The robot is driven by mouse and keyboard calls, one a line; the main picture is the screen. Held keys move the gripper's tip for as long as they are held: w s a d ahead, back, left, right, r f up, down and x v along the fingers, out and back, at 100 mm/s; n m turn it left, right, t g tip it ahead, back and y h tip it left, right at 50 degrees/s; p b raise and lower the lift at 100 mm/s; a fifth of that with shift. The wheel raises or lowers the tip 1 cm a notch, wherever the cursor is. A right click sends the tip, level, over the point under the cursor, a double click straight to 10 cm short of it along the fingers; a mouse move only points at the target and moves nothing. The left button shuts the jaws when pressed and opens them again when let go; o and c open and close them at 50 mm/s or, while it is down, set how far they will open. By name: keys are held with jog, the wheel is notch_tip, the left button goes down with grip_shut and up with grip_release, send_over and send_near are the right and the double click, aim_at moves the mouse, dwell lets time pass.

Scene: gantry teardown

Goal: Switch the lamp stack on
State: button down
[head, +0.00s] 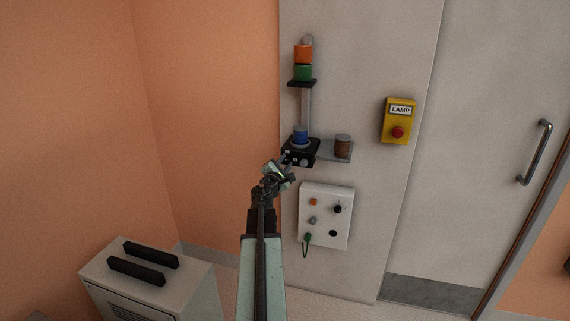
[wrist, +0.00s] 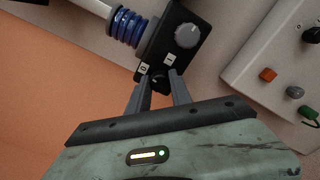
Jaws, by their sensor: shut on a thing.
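The lamp stack's orange segment (head: 303,54) and green segment (head: 303,73) sit on a bracket high on a grey post. A blue ribbed segment (head: 300,134) stands lower, on a black switch box (head: 295,152). In the wrist view the box (wrist: 188,14) has a grey round knob (wrist: 187,36) and white labels "0" and "I". A small black switch (wrist: 158,82) sits at its near edge by the labels. My gripper (wrist: 160,84) is shut on this switch, one finger on each side. In the head view my gripper (head: 284,166) partly hides the box.
A brown cylinder (head: 342,146) stands on a grey shelf right of the box. A white panel (head: 325,229) with knobs is below. A yellow LAMP box (head: 397,122) with a red button is on the wall at right. A grey cabinet (head: 190,282) stands at lower left.

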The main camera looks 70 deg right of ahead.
jog(key=m, duration=0.4)
jog(key=shift+m, duration=0.3)
jog(key=m, duration=0.3)
jog(key=shift+m, duration=0.4)
jog(key=m, duration=0.4)
jog(key=shift+m, duration=1.7)
jog(key=c, duration=1.2)
grip_release()
jog(key=shift+o, duration=0.2)
